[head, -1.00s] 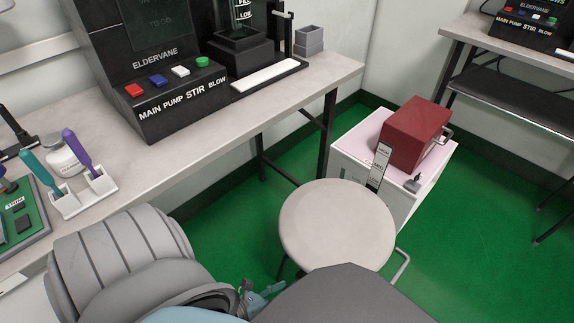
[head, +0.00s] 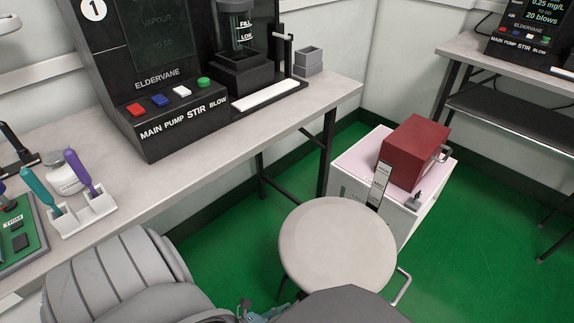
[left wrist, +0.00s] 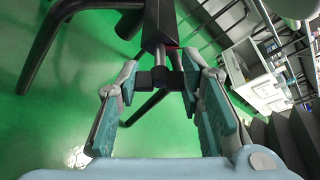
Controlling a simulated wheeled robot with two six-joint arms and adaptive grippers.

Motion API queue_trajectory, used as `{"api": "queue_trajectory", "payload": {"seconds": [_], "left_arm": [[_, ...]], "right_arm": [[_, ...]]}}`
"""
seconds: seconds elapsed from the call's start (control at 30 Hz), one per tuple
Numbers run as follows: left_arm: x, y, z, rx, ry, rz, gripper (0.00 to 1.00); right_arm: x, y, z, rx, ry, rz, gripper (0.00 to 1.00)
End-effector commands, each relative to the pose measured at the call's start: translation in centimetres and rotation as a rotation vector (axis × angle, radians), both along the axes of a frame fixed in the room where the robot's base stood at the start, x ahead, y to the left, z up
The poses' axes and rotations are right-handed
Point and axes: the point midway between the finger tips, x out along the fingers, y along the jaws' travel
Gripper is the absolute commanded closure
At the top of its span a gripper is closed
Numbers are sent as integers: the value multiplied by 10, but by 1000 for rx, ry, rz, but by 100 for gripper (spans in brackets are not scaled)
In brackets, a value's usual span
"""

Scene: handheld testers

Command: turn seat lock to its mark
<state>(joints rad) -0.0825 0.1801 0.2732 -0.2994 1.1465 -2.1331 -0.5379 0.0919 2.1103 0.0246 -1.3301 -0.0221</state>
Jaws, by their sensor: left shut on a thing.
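The round pale seat of a stool (head: 338,243) stands on the green floor in front of the bench, with a bent metal handle (head: 403,288) at its right side. In the left wrist view, a dark post (left wrist: 154,25) comes down from the top with a black cross-piece, which looks like the seat lock (left wrist: 159,78), at its lower end. My left gripper (left wrist: 162,76) is shut on this black piece, one finger on each side. No mark on it is readable. In the head view only a sliver of this gripper (head: 262,314) shows at the bottom edge. My right gripper is out of view.
The bench (head: 290,115) with a black tester (head: 175,100) runs along the left. A white cabinet (head: 350,190) carrying a red box (head: 414,150) stands behind the stool. Dark stool legs (left wrist: 50,45) are close around the left gripper. Green floor is open at the right.

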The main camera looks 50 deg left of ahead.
Motion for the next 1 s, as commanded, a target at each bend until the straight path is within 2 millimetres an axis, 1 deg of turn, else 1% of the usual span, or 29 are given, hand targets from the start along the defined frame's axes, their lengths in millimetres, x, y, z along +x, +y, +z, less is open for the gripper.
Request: {"api": "queue_trajectory", "payload": {"seconds": [0.27, 0.3, 0.4, 0.83, 0.93, 1.0], "left_arm": [[-1, 0, 0, -6, 3, 0, 94], [-1, 0, 0, -5, 3, 0, 60], [-1, 0, 0, -5, 3, 0, 45], [-1, 0, 0, -4, 0, 0, 45], [-6, 2, 1, -3, 1, -1, 45], [-13, 4, 3, -2, 1, -1, 45]], "right_arm": [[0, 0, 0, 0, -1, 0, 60], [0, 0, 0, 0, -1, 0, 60], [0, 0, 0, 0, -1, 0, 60], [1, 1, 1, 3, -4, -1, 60], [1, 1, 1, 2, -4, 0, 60], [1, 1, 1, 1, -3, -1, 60]]}}
